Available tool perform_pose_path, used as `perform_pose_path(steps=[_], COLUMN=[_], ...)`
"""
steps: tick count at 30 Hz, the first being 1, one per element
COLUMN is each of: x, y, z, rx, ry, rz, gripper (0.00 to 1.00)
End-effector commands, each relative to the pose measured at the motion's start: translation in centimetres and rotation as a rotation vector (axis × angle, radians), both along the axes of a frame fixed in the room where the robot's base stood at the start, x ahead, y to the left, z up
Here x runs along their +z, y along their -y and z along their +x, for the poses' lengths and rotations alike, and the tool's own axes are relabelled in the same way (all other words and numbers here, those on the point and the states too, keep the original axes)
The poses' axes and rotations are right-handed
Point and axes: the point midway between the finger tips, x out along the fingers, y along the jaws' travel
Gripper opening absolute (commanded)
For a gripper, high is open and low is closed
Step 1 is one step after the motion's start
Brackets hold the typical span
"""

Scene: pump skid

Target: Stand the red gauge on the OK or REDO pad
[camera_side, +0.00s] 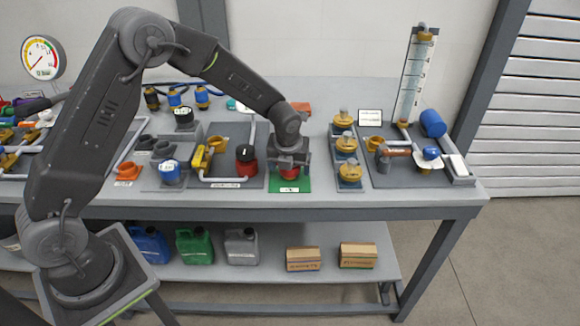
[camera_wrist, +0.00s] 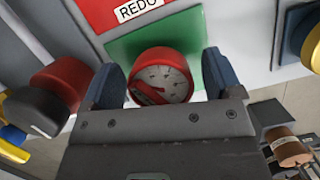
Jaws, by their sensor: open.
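The red gauge (camera_wrist: 158,75) stands on the green pad (camera_wrist: 125,46) in the wrist view, its white dial facing the camera. In the side view the red gauge (camera_side: 289,173) shows just under my gripper, on the green pad (camera_side: 291,187). My gripper (camera_wrist: 160,85) is open, with one blue-grey finger on each side of the gauge. I cannot tell whether the fingers touch it. The red pad marked REDO (camera_wrist: 120,12) lies beyond the green one; part of it shows behind my wrist in the side view (camera_side: 301,109). The green pad's label is mostly hidden in the wrist view.
A black-capped red part (camera_side: 246,162) stands left of the green pad, near a yellow valve (camera_side: 203,156). Several brass parts (camera_side: 346,145) stand in a row to the right. A clear scaled column (camera_side: 413,80) rises at the back right.

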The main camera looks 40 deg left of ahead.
Motion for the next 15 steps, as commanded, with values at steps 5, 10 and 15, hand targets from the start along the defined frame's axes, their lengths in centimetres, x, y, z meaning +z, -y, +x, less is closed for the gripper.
perform_pose_path(steps=[5, 10, 15], x=[3.4, 6.9, 9.5], y=[0.5, 1.1, 1.5], z=[-0.7, -1.5, -2.2], rx=[-0.002, -0.001, -0.002], ry=[0.006, 0.005, 0.002], rz=[0.001, 0.0, 0.0], gripper=[0.85, 0.85, 0.85])
